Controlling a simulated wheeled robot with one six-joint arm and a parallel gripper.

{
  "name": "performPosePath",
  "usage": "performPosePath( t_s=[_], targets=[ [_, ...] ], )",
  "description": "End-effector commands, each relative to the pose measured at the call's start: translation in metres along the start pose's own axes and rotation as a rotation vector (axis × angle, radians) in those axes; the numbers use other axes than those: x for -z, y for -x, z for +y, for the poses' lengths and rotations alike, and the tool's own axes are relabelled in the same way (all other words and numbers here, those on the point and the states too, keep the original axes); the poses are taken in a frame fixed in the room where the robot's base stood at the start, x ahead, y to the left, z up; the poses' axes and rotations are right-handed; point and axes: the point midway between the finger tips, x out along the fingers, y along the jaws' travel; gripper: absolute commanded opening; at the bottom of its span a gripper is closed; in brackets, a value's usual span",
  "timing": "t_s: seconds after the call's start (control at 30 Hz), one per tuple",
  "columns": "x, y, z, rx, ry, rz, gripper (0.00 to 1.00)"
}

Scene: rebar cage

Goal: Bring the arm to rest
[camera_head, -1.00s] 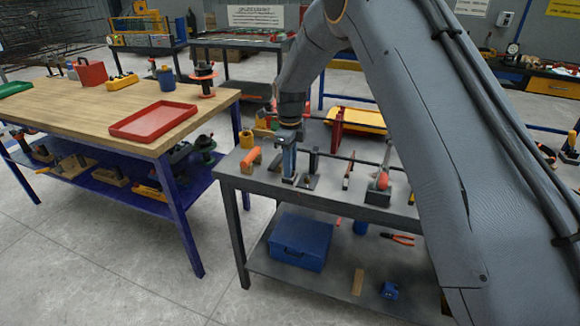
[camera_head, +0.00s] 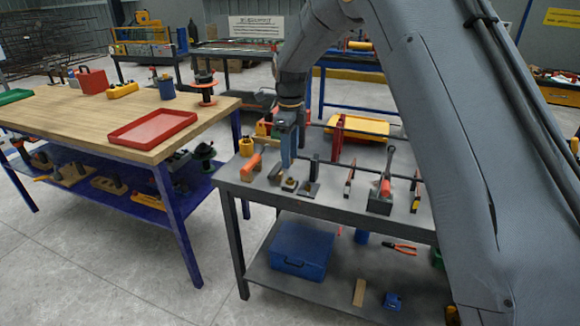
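My arm (camera_head: 440,120) rises large across the right of the head view and bends over at the top. Its wrist hangs down above the grey workbench (camera_head: 345,213). My gripper (camera_head: 287,160) points downward over the left part of that bench, close to small dark blocks standing there. The fingertips are small and seen edge-on, so I cannot tell whether they are open or shut, or whether anything is between them.
The grey bench holds an orange-handled tool (camera_head: 251,164), a yellow tray (camera_head: 358,125) and several tools. A wooden table (camera_head: 60,118) with a red tray (camera_head: 152,128) stands left. A blue toolbox (camera_head: 301,249) sits on the lower shelf. The floor between the tables is clear.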

Motion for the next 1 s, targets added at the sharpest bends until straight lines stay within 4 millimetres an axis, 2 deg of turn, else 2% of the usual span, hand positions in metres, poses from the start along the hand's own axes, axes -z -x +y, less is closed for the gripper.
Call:
performPosePath(
  t_s=[0.1, 0.4, 0.53, 0.67, 0.77, 1.0],
  targets=[
    [0.0, 0.006, 0.0, 0.0, 0.0, 0.0, 0.4],
    [0.0, 0.007, 0.0, 0.0, 0.001, 0.0, 0.4],
    [0.01, 0.009, 0.003, 0.0, 0.049, 0.0, 0.4],
    [0.042, 0.013, 0.015, 0.002, 0.219, -0.001, 0.4],
    [0.077, 0.015, 0.031, 0.006, 0.415, -0.003, 0.4],
    [0.162, 0.014, 0.086, 0.016, 0.911, -0.002, 0.4]
  ],
)
